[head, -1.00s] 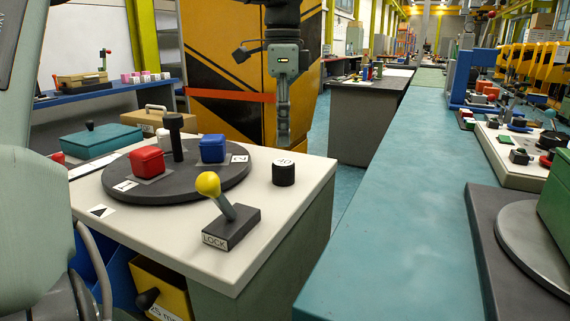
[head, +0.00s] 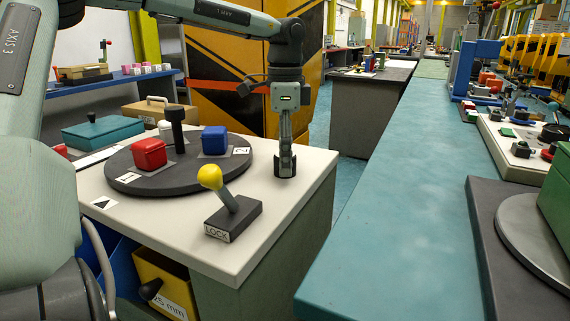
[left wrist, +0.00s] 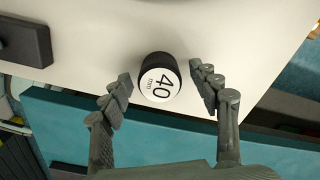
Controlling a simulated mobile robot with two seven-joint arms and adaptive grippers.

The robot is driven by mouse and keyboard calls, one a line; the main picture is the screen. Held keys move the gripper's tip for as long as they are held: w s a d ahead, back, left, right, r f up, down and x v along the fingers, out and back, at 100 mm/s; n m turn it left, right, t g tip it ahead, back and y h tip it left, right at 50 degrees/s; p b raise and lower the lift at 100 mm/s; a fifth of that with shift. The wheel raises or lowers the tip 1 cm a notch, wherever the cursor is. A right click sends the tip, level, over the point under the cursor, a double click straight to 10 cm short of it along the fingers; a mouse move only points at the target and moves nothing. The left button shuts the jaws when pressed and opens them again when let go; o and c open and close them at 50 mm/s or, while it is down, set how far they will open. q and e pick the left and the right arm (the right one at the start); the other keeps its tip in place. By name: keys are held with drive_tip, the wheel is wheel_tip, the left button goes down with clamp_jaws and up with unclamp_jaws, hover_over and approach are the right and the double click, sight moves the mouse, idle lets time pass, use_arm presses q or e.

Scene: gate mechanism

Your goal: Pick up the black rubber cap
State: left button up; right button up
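The black rubber cap (left wrist: 158,80) is a short black cylinder with a white top marked "40 mm". It stands upright near the right edge of the white table top (head: 160,225). My left gripper (left wrist: 162,90) is open over it in the left wrist view, with one finger on each side and visible gaps to the cap. In the head view my left gripper (head: 285,165) points straight down onto the cap's spot and mostly hides the cap. My right gripper is not in view.
A lever with a yellow knob (head: 209,177) on a dark LOCK block (head: 234,218) stands in front of the gripper. A dark round turntable (head: 178,188) carries a red block (head: 149,154) and a blue block (head: 214,140). A teal bench (head: 385,220) lies to the right, across a gap.

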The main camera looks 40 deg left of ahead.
use_arm(q)
drive_tip(key=c, duration=1)
drive_tip(key=shift+r, duration=0.15)
